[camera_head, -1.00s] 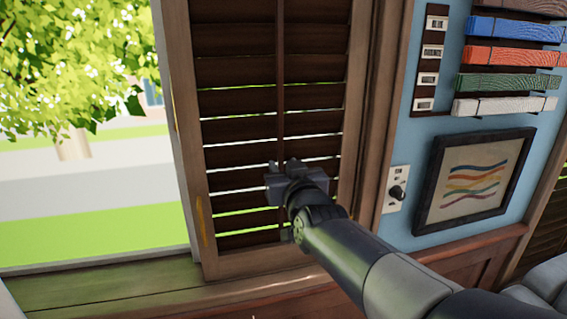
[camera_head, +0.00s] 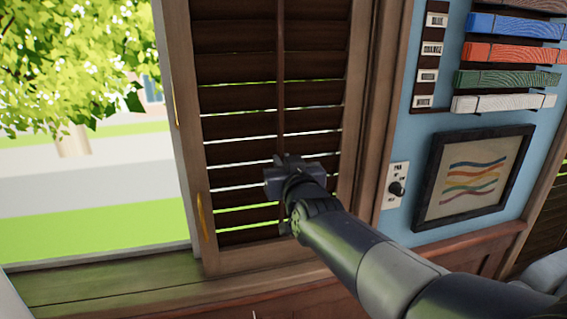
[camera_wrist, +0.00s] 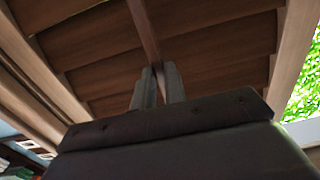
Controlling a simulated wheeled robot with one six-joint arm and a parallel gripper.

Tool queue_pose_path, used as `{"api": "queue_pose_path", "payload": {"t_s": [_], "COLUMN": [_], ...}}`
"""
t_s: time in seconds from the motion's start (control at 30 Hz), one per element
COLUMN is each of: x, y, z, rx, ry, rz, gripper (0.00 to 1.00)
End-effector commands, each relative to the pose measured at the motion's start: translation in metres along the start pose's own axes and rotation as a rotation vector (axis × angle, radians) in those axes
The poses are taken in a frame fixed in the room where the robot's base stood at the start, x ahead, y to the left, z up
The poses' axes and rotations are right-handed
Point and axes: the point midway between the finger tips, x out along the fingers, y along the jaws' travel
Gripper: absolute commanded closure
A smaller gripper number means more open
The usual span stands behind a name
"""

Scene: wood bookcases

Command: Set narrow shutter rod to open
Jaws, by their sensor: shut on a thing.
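The narrow shutter rod (camera_head: 281,80) is a thin dark vertical bar down the middle of the shutter's slats. It also shows in the wrist view (camera_wrist: 143,28), running down between my two fingers. My gripper (camera_head: 290,163) is at the lower part of the rod, its body hiding the rod there. In the wrist view my gripper (camera_wrist: 158,80) is shut on the rod, one finger on each side. The dark brown slats (camera_head: 235,95) are tilted, with thin bright gaps between several of the lower ones.
The shutter's wooden frame (camera_head: 189,150) surrounds the slats, with an open window to its left. A wooden sill (camera_head: 110,280) runs below. To the right are a dial plate (camera_head: 397,187), a framed picture (camera_head: 472,180) and coloured boards (camera_head: 512,54) on a blue wall.

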Motion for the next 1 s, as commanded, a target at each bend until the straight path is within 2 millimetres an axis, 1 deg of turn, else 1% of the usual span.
{"api": "queue_pose_path", "payload": {"t_s": [0.37,0.47,0.8,1.0], "x": [0.0,-0.002,-0.012,-0.013], "y": [0.0,0.0,0.0,0.0], "z": [0.002,0.008,0.042,0.044], "rx": [0.0,0.0,0.0,0.0], "ry": [0.0,0.0,0.0,-0.004], "rz": [0.0,0.0,0.0,0.0], "gripper": [1.0,1.0,1.0,1.0]}}
